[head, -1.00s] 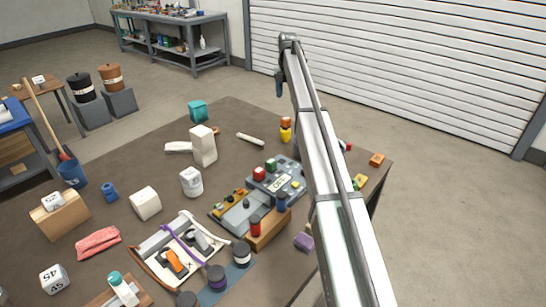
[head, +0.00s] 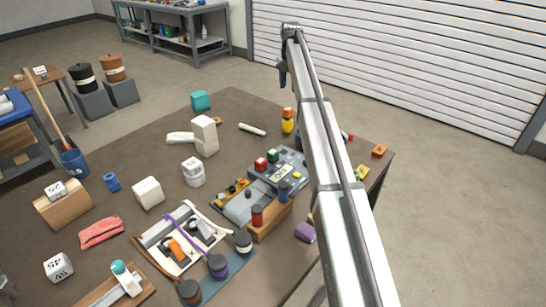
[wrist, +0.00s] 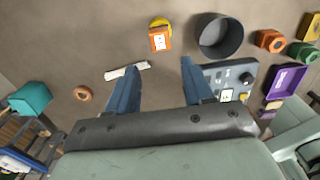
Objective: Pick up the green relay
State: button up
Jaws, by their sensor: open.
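My gripper (head: 282,74) is high up in the head view, apart from the relay. In the wrist view my gripper (wrist: 160,66) has its two blue fingers spread, with nothing between them. Part of a grey panel (wrist: 211,72) with dark knobs shows right of the fingers.
A yellow and orange piece (head: 288,121) is near my arm. A dark cup (wrist: 219,36) and purple tray (wrist: 285,80) show in the wrist view. Several jars stand in front.

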jog(key=m, duration=1.8)
send_over(273, 152)
notch_tip(273, 152, down, 3)
notch_tip(273, 152, down, 13)
jog(key=shift+w+f, duration=0.15)
jog(key=shift+f, duration=0.05)
